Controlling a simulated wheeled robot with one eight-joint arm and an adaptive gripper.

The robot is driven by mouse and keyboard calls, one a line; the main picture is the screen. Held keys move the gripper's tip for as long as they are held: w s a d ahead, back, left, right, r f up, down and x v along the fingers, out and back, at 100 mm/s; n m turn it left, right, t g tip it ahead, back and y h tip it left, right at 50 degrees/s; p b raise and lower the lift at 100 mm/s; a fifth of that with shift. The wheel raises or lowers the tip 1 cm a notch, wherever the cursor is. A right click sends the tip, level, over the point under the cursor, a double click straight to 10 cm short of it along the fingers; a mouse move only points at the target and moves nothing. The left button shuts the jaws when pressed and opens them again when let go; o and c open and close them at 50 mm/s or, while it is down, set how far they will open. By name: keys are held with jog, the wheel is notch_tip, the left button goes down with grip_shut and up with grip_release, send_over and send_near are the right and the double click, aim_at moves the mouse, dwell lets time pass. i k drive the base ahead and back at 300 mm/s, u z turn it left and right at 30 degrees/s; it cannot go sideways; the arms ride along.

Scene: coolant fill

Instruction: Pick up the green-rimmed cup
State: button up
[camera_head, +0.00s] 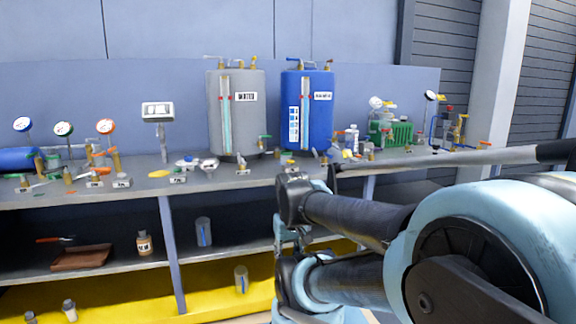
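No cup with a clearly green rim can be made out. A pale translucent cup-like vessel (203,231) with a blue mark stands upright on the middle shelf, just right of the shelf post. A second pale vessel (241,278) with a blue mark stands lower, over the yellow base. The rim colour of both is too small to tell. My arm fills the right and lower right of the view, its bent joints in front of the shelves. My gripper is not visible, and my arm hides part of the bench and shelves.
A grey tank (236,130) and a blue tank (306,133) stand on the long bench (120,190), among gauges, valves and small fittings. A brown tray (81,257) and a bottle (144,243) are on the middle shelf. Small bottles (69,310) stand at lower left.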

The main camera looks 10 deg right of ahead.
aim_at(286, 155)
jog(key=k, duration=1)
jog(key=z, duration=0.75)
jog(key=i, duration=1.45)
jog(key=u, duration=0.35)
jog(key=i, duration=0.65)
jog(key=u, duration=0.45)
